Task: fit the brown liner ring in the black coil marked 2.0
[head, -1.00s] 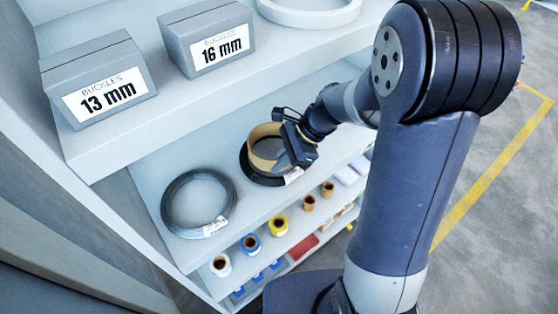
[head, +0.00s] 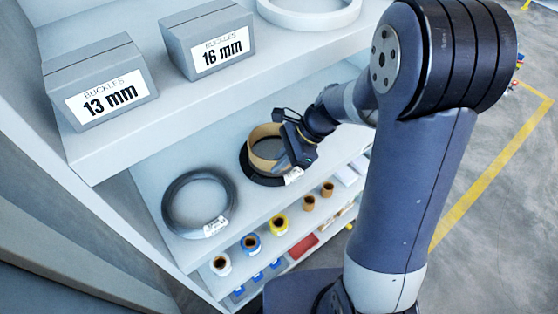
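The brown liner ring (head: 265,145) stands at the black coil (head: 246,170) on the right of the middle shelf. The ring's lower edge is within the coil's outline, and its upper part rises above the coil; whether it is fully seated I cannot tell. My gripper (head: 290,155) is at the ring's right wall and hides part of it. The fingertips are too small and covered to show whether they grip the ring. A white tag (head: 293,176) hangs at the coil's front; its writing is not legible. A second black coil (head: 166,208) lies to the left with its own tag.
Grey buckle boxes marked 13 mm (head: 104,97) and 16 mm (head: 222,50) stand on the shelf above, beside a white ring (head: 300,22). The middle shelf (head: 232,222) is bare between the coils.

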